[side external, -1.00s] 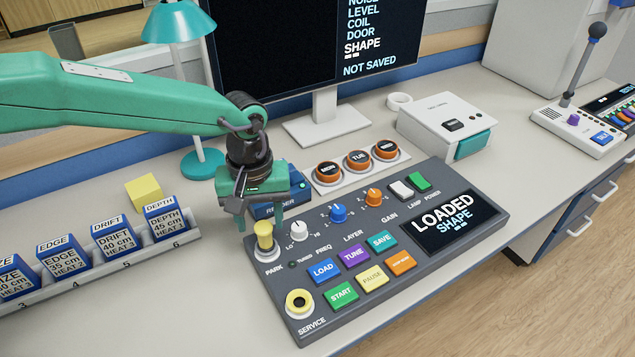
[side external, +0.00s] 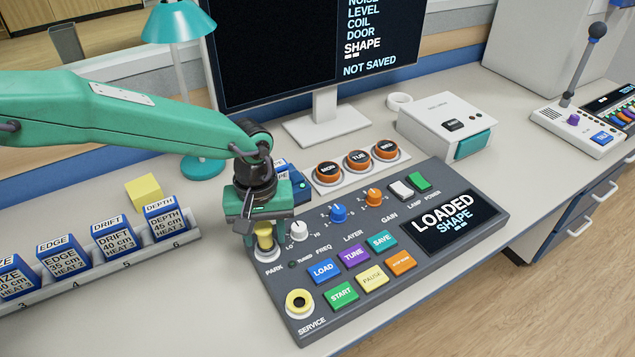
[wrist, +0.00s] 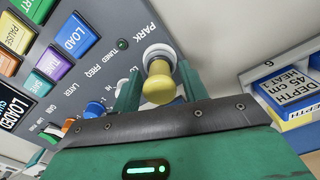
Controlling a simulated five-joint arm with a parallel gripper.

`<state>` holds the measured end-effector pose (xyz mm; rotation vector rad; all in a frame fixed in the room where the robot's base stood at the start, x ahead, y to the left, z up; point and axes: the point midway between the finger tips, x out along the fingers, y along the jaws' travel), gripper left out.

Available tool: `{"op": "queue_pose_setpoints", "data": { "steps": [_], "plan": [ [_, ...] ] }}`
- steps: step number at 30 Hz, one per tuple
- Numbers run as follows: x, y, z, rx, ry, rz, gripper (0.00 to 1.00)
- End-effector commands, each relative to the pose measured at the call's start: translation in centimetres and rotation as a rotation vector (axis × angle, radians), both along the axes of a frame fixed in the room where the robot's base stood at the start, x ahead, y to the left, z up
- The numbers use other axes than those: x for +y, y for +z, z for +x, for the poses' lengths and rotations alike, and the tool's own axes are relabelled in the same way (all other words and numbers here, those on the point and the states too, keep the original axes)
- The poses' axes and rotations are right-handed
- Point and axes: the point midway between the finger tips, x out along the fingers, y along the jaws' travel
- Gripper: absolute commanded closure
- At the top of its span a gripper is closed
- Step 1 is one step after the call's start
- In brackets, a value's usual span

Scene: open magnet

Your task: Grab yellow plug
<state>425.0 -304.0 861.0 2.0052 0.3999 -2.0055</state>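The yellow plug (side external: 264,236) stands upright in the white-ringed PARK socket at the left of the dark grey control panel (side external: 470,255). In the wrist view the yellow plug (wrist: 159,88) shows between my two green fingers, near the middle. My gripper (side external: 266,232) is low over the PARK socket, with one finger on each side of the plug. The fingers of my gripper (wrist: 160,90) are apart, with small gaps seeming to show beside the plug. The top of the plug is partly hidden by my gripper in the side view.
A yellow-ringed SERVICE socket (side external: 299,302) sits at the panel's front corner. A white knob (side external: 298,231) is close to the right of the plug. A blue box (side external: 290,182) stands behind my gripper. Several blue labelled blocks (side external: 115,238) stand in a rack at left.

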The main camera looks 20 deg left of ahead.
Motion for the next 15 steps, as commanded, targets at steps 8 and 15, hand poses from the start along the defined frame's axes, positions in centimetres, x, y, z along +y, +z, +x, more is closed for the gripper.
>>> {"op": "queue_pose_setpoints", "data": {
  "steps": [8,15],
  "plan": [
    [-0.01,0.02,0.00,0.000,0.000,0.000,0.94],
    [-0.01,0.16,0.02,-0.001,0.000,-0.001,0.95]
  ]
}}
